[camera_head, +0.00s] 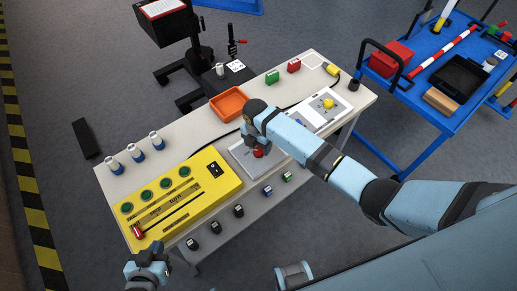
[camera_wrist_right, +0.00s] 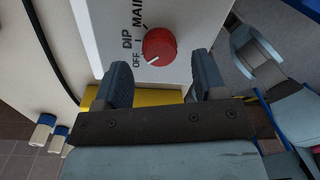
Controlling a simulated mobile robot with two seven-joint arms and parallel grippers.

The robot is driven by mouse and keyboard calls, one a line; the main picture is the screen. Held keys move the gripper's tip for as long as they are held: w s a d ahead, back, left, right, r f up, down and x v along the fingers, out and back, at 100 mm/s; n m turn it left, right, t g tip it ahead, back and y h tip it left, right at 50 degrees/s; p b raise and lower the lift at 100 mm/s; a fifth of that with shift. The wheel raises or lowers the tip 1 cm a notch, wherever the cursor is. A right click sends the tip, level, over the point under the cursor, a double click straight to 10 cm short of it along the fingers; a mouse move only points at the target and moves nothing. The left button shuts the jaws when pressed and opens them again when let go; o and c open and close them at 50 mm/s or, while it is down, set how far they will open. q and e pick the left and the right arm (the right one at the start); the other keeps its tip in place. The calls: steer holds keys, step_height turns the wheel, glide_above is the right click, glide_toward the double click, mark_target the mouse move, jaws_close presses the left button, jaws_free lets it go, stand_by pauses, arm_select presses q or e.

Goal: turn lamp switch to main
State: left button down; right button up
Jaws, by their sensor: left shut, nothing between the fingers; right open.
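The lamp switch is a round red knob (camera_wrist_right: 159,46) on a white panel (camera_wrist_right: 105,22) printed OFF, DIP and MAIN. Its white pointer mark is at the lower left, toward OFF. My right gripper (camera_wrist_right: 162,76) is open, with its fingertips on either side of and just short of the knob; I see no contact. In the head view the red knob (camera_head: 258,153) shows below my right gripper (camera_head: 254,143), on the white panel (camera_head: 240,158) at the bench's middle. My left gripper (camera_head: 148,268) is shut and empty, off the bench's front left corner.
A yellow box (camera_head: 205,190) with green buttons and a red-ended lever fills the bench's left. An orange tray (camera_head: 229,104) lies behind the knob panel. Another white panel with a yellow knob (camera_head: 328,103) is to the right. A blue cart (camera_head: 425,105) stands further right.

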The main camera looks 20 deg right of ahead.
mark_target(259, 150)
steer(key=shift+f, duration=1.55)
steer(key=shift+c, duration=0.2)
steer(key=c, duration=0.9)
